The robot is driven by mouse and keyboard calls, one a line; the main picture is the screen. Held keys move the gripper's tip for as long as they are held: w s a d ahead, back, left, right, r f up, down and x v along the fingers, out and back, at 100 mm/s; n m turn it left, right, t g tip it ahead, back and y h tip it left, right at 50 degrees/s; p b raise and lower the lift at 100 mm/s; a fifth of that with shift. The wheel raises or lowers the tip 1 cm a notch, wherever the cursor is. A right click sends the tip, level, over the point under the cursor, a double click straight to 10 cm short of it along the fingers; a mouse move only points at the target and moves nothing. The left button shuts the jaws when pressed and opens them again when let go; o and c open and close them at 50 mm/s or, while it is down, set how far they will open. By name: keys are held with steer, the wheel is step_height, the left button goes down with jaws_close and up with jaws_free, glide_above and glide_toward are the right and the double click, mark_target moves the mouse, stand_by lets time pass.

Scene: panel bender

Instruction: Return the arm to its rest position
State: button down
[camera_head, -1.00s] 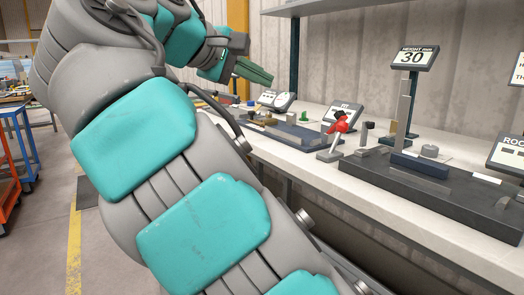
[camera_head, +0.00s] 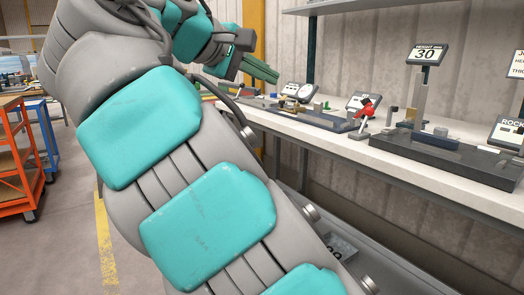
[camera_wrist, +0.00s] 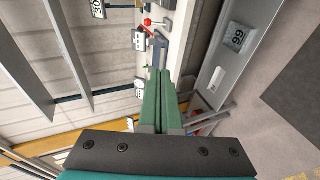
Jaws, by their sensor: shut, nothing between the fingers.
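My arm fills the left and middle of the head view, folded up with grey links and teal covers. My gripper (camera_head: 262,70) is at the end of it, high up in front of the wall and above the far left part of the workbench. Its green fingers are together with nothing between them. In the wrist view the two green fingers of my gripper (camera_wrist: 160,92) also lie side by side and point towards the bench area. The fingers touch nothing that I can see.
The white workbench (camera_head: 330,140) runs along the right, with a dark fixture (camera_head: 440,160), a red-handled clamp (camera_head: 366,108) and a "30" height display (camera_head: 428,54). A shelf (camera_head: 340,6) hangs above. An orange cart (camera_head: 15,160) stands at the left. Floor between is open.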

steer(key=s+d+f+m+g, duration=0.1)
steer(key=d+f+g, duration=0.1)
steer(key=d+f, duration=0.4)
steer(key=s+d+f+m+g, duration=0.2)
steer(key=d+f, duration=0.1)
steer(key=d, duration=0.5)
steer(key=s+d+f+m+g+y, duration=0.1)
steer(key=s+d+f, duration=0.2)
steer(key=f, duration=0.3)
steer(key=s+d+f+m+g+y, duration=0.1)
steer(key=s+d+f+g+y, duration=0.15)
steer(key=f, duration=0.25)
steer(key=s+a+f+m+g+y, duration=0.1)
steer(key=s+a+f+g+y, duration=0.1)
steer(key=s+f, duration=1)
steer(key=s+a+f+m+g+y, duration=0.2)
steer(key=s+a+f+y, duration=0.1)
steer(key=s+f, duration=1)
steer(key=shift+a+f+y, duration=0.2)
steer(key=shift+f+y, duration=0.25)
steer(key=shift+f, duration=0.15)
